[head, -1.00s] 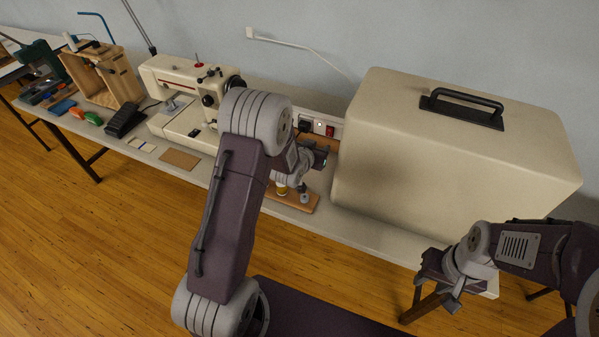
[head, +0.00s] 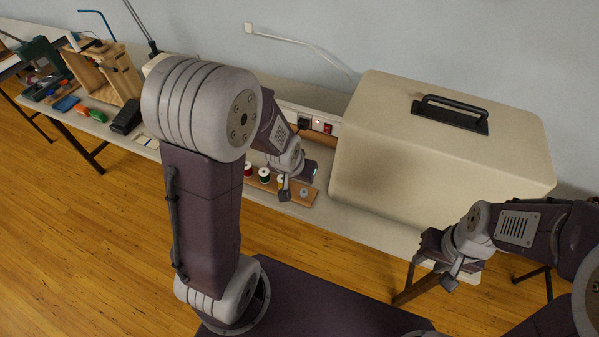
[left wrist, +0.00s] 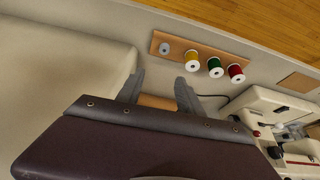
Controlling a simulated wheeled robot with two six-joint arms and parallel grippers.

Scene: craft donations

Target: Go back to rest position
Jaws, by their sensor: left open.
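My left gripper (head: 291,183) is open and empty, above the table beside the cream case. Its two spread fingers show in the left wrist view (left wrist: 159,78).
The large cream case (head: 400,160) stands just right of my left gripper. The sewing machine (left wrist: 275,112) is largely hidden by my left arm in the head view. A wooden crate (head: 118,72) and a black pedal (head: 127,117) are at the left. The floor in front is clear.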

